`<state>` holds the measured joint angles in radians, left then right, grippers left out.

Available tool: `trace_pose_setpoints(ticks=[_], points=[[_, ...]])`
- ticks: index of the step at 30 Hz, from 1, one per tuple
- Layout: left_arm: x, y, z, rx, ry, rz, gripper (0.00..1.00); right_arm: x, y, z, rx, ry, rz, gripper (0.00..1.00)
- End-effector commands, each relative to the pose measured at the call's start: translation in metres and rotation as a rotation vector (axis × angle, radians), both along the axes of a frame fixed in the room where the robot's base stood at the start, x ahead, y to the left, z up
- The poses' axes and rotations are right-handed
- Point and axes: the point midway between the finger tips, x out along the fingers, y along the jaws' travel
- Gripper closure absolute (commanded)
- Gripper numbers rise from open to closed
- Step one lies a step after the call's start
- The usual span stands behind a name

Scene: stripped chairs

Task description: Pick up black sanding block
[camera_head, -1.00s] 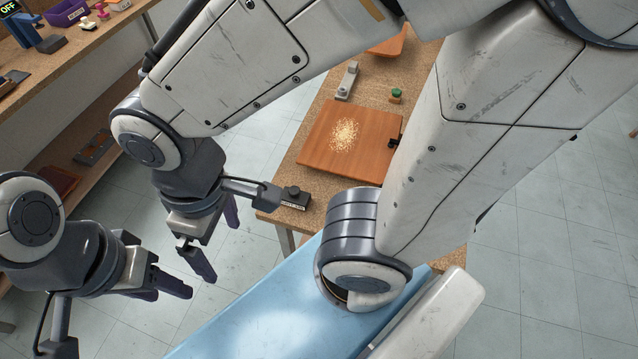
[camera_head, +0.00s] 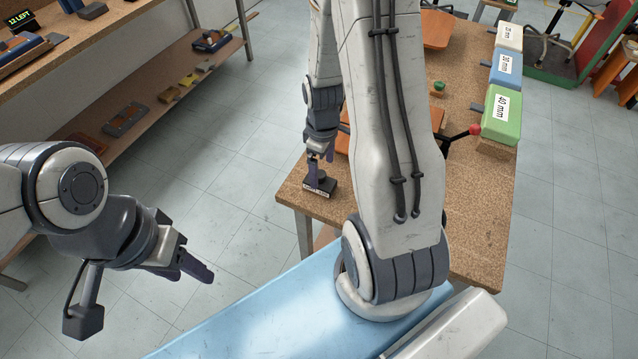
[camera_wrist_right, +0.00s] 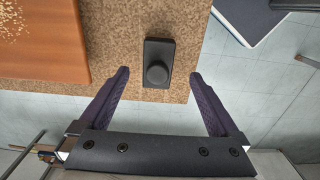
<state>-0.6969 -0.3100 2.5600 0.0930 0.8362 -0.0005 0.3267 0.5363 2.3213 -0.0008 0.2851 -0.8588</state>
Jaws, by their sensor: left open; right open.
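The black sanding block (camera_head: 319,186) sits at the near left corner of the cork-topped table (camera_head: 470,215). It has a round knob on top and a pale label on its side. In the right wrist view the block (camera_wrist_right: 158,62) lies ahead of and between my open fingers, close to the table's edge. My right gripper (camera_head: 321,165) is right above the block in the head view, pointing down; it also shows in the wrist view (camera_wrist_right: 160,85), empty. My left gripper (camera_head: 200,268) is open and empty over the floor at the lower left.
A wooden board (camera_wrist_right: 40,40) lies beside the block; my right arm hides most of it in the head view. Labelled green (camera_head: 502,115) and blue (camera_head: 506,68) boxes stand along the table's right edge. A shelf unit (camera_head: 120,125) is at upper left.

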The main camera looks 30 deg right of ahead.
Motion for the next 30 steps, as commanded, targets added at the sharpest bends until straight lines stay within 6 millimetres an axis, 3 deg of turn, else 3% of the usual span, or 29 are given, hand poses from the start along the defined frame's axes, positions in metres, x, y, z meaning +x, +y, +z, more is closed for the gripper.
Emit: trace_pose_setpoints(ticks=[18, 27, 29, 30], points=[[0.000, 0.000, 0.007, 0.000, 0.000, 0.000, 0.50, 0.008, 0.002, -0.065, 0.000, 0.001, -0.001, 0.03], [0.000, 0.000, 0.007, 0.000, 0.000, 0.000, 0.50, 0.008, 0.002, -0.069, 0.000, -0.002, -0.001, 0.03], [0.000, 0.000, 0.007, 0.000, 0.000, 0.000, 0.50, 0.008, 0.001, -0.069, 0.000, -0.001, -0.001, 0.22], [0.000, 0.000, 0.007, 0.000, 0.000, 0.000, 0.50, 0.008, 0.002, -0.069, 0.000, -0.001, -0.001, 0.37]])
